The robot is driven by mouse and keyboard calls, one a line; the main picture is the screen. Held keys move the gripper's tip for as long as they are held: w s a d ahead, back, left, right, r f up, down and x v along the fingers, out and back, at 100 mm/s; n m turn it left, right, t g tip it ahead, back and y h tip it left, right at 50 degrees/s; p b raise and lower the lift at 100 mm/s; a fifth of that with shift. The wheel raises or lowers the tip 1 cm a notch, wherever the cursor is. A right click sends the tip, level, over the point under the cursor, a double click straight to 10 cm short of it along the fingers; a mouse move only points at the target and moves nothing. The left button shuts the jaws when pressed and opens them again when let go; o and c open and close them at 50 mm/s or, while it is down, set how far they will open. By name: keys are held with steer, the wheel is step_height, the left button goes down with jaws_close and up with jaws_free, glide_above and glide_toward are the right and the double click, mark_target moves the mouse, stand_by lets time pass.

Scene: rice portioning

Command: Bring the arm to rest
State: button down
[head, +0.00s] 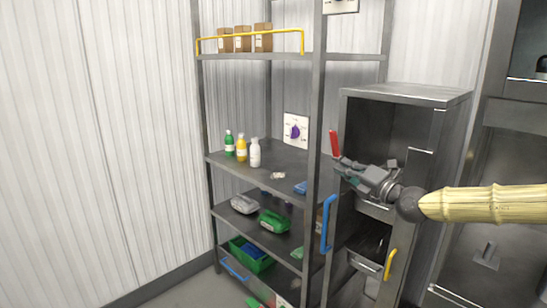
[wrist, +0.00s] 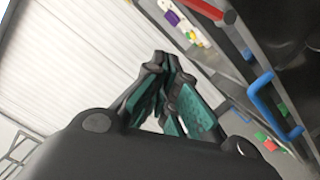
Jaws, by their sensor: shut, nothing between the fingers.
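My gripper (head: 347,167) is in front of the open upper part of the grey cabinet, with my arm reaching in from the right edge of the head view. It also shows in the wrist view (wrist: 166,68), where its dark fingers with green pads come together at the tips. The gripper is shut and empty. In the head view it appears just below a red handle (head: 334,143); whether they touch I cannot tell. The red handle also shows at the top of the wrist view (wrist: 201,8).
The grey cabinet (head: 405,94) carries a blue handle (head: 327,224) and a yellow handle (head: 390,264). A shelf rack (head: 317,100) to the left holds bottles (head: 241,149), green bins (head: 251,256) and brown boxes (head: 263,38). The white wall (head: 95,130) side looks clear.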

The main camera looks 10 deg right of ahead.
steer(key=s+a+f+n+g, duration=0.4)
steer(key=s+a+f+n, duration=0.1)
steer(key=f, duration=0.5)
steer(key=s+a+f+n+g, duration=0.3)
steer(key=s+a+f+n, duration=0.15)
steer(key=f, duration=0.55)
steer(key=s+a+f+n+g, duration=0.4)
steer(key=s+a+f, duration=0.2)
steer(key=f, duration=0.4)
steer(key=s+f+n+g+h, duration=0.3)
steer(key=s+f+n+g, duration=0.35)
steer(key=s+f, duration=0.7)
steer(key=s+d+f+n+h, duration=0.3)
steer(key=s+f+n, duration=0.4)
steer(key=s+n, duration=0.4)
steer(key=s+d+f+n+h, duration=0.2)
steer(key=s+d+f+n, duration=0.3)
steer(key=s+f+n, duration=0.3)
steer(key=s+n+t, duration=0.1)
steer(key=s+n, duration=0.3)
steer(key=shift+s+d+f+h, duration=0.15)
steer(key=shift+s+d+h, duration=0.05)
steer(key=shift+s+h, duration=0.2)
